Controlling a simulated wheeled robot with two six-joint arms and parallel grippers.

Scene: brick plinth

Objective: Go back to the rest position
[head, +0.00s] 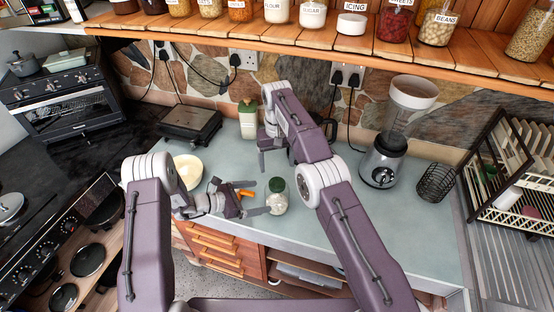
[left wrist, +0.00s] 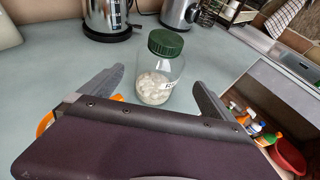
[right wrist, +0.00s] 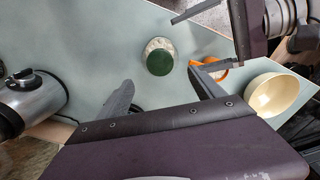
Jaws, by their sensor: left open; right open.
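My left gripper (head: 258,202) is open, low over the counter, with its fingers pointing at a glass jar (head: 278,203) with a dark green lid and pale contents. In the left wrist view the jar (left wrist: 157,84) stands upright between and just beyond the open fingertips (left wrist: 160,88); I cannot tell whether they touch it.
A cream bowl (head: 188,171) and an orange object (right wrist: 215,70) are near my left gripper. A blender (head: 385,160), wire basket (head: 436,183) and dish rack (head: 505,165) stand right. A shelf of jars (head: 300,30) overhangs the back.

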